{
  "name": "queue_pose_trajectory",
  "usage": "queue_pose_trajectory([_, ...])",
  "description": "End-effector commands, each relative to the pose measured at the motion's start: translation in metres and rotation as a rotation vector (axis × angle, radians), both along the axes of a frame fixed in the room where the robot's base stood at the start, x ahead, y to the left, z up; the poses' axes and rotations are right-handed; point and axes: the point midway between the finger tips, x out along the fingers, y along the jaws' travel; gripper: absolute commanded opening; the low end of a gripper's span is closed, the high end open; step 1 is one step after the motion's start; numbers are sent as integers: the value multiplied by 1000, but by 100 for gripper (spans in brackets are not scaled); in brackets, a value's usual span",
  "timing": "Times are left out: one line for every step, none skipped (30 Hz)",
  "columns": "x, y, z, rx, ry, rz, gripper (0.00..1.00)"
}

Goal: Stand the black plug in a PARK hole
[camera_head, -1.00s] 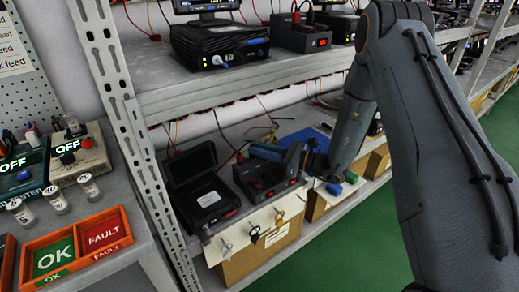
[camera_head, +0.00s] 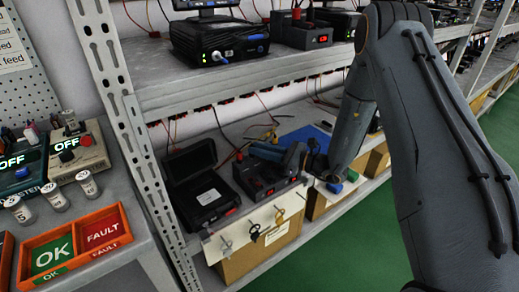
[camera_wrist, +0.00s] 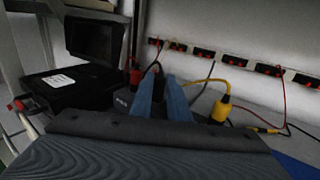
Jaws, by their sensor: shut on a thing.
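My gripper (camera_head: 279,154) is low over the lower shelf, at a black box with a red switch (camera_head: 267,181). In the wrist view its two blue fingers (camera_wrist: 165,98) are close together, shut on the black plug (camera_wrist: 157,86). A dark cable rises from the plug. A red plug (camera_wrist: 135,76) stands upright just left of the fingers, and a yellow plug (camera_wrist: 221,107) with a yellow cable is to their right. The black plug's lower end is hidden by the fingers and my wrist. I cannot read any PARK label or make out a PARK hole.
An open black case (camera_head: 204,192) stands left of the box. Hooks hang on a pale front strip (camera_head: 262,222) below. A blue mat (camera_head: 303,136) lies behind my gripper. The upper shelf edge (camera_head: 245,80) runs above. A rack post (camera_head: 118,110) stands left.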

Motion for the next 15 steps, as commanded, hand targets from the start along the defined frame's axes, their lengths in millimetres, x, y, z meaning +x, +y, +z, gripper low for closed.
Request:
queue_pose_trajectory([0, 0, 0, 0, -1, 0, 1])
queue_pose_trajectory([0, 0, 0, 0, -1, 0, 1])
queue_pose_trajectory([0, 0, -1, 0, -1, 0, 1])
queue_pose_trajectory([0, 0, -1, 0, -1, 0, 1])
queue_pose_trajectory([0, 0, -1, 0, -1, 0, 1])
queue_pose_trajectory([0, 0, 0, 0, -1, 0, 1])
queue_pose_trajectory([0, 0, 0, 0, -1, 0, 1])
queue_pose_trajectory([0, 0, 0, 0, -1, 0, 1])
queue_pose_trajectory([0, 0, 0, 0, -1, 0, 17])
queue_pose_trajectory([0, 0, 0, 0, -1, 0, 22])
queue_pose_trajectory([0, 0, 0, 0, -1, 0, 27])
queue_pose_trajectory([0, 0, 0, 0, -1, 0, 34])
queue_pose_trajectory([0, 0, -1, 0, -1, 0, 37])
queue_pose_trajectory([0, 0, -1, 1, 0, 0, 37])
queue_pose_trajectory([0, 0, -1, 1, 0, 0, 37])
